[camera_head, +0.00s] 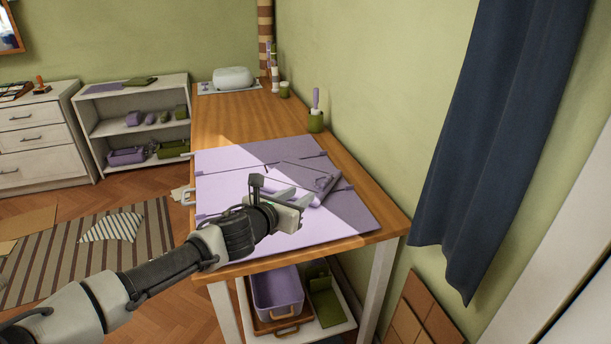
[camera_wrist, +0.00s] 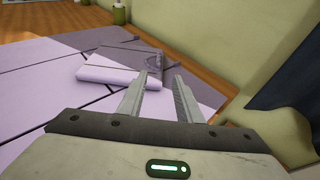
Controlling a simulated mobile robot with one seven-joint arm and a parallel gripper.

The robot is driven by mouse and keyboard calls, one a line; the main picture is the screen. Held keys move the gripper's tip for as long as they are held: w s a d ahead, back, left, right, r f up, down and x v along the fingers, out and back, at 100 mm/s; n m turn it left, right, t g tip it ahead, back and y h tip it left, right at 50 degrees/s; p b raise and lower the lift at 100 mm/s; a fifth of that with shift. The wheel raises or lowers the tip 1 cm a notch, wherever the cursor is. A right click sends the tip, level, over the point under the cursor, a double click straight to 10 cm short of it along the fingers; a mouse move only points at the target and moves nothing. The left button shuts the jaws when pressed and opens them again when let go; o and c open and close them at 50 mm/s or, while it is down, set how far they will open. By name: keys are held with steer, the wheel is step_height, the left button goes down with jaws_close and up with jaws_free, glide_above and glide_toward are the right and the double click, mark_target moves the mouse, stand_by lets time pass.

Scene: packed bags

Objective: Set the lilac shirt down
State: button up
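A lilac folded bundle that looks like the shirt (camera_wrist: 108,74) lies on a flat lilac panelled surface (camera_wrist: 35,80), probably an opened bag, on the wooden table. In the head view the bundle (camera_head: 327,190) is partly behind my gripper (camera_head: 301,195). In the wrist view my gripper (camera_wrist: 160,74) is open, with a clear gap between its fingers and nothing held.
The wooden table (camera_head: 230,118) is mostly clear behind the lilac surface. A green cup (camera_head: 316,122) stands by the wall, and a white rounded case (camera_head: 234,77) at the far end. A dark blue curtain (camera_head: 490,140) hangs at right. A lilac bin (camera_head: 277,292) sits below.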

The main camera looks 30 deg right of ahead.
steer(key=b, duration=0.3)
glide_toward(326, 179)
steer(key=shift+x, duration=1.15)
steer(key=b+x, duration=0.1)
steer(key=x, duration=0.3)
steer(key=shift+d+f, duration=0.1)
steer(key=shift+f, duration=0.05)
steer(key=shift+w+d+f+b, duration=0.1)
steer(key=shift+w+d+b, duration=0.25)
steer(key=shift+d, duration=0.1)
jaws_close()
